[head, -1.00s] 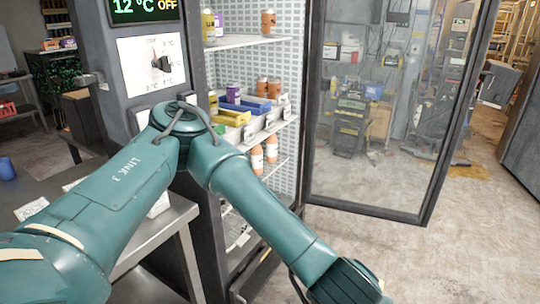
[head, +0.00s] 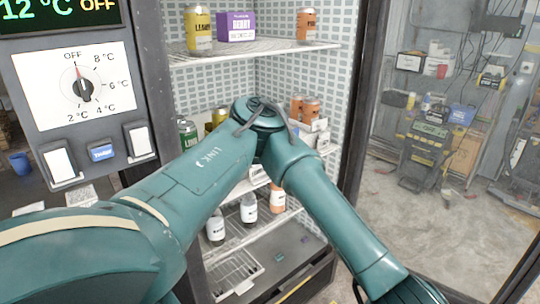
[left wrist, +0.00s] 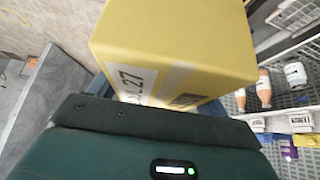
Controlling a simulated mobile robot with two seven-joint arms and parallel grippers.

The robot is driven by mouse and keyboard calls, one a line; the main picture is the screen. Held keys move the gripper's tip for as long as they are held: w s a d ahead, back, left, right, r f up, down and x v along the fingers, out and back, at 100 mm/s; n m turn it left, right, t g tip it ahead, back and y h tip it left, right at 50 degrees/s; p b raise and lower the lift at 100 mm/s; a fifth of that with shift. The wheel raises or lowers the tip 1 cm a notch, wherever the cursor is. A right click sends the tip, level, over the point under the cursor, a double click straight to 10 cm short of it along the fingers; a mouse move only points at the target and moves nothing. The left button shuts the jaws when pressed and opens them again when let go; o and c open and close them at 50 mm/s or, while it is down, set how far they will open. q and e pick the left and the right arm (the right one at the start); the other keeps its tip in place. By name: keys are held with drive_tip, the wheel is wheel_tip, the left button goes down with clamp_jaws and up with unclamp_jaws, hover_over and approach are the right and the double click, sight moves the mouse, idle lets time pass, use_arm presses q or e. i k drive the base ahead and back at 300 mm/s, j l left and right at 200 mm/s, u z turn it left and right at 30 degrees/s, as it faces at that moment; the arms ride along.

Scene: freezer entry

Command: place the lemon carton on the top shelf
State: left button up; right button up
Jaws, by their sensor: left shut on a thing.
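A yellow carton (left wrist: 175,50) with white printed labels fills the upper middle of the left wrist view. My left gripper (left wrist: 155,98) is shut on it; blue finger parts show at its lower edges. In the head view my left arm reaches across the front of the open fridge to the lower right, where its end leaves the picture, so the carton is out of that view. The top shelf (head: 265,49) is a white wire shelf. It bears a yellow lemon can (head: 198,30), a purple berry box (head: 236,27) and an orange can (head: 306,25). My right gripper is not in view.
The glass door (head: 440,190) stands open on the right. A control panel (head: 85,85) with a dial flanks the fridge on the left. Lower shelves hold several cans and bottles (head: 249,207). The top shelf has bare room between the box and the orange can and along its front.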

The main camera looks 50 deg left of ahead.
sight(264, 48)
drive_tip(key=i+l+u, duration=0.1)
drive_tip(key=i+u, duration=0.35)
drive_tip(key=i+l+u, duration=0.3)
drive_tip(key=u, duration=0.15)
drive_tip(key=i+l+u, duration=0.2)
drive_tip(key=u, duration=0.2)
drive_tip(key=i+l+u, duration=0.3)
drive_tip(key=u, duration=0.15)
drive_tip(key=i+l+u, duration=0.4)
drive_tip(key=l+u, duration=0.45)
drive_tip(key=i+j, duration=0.05)
drive_tip(key=j, duration=0.05)
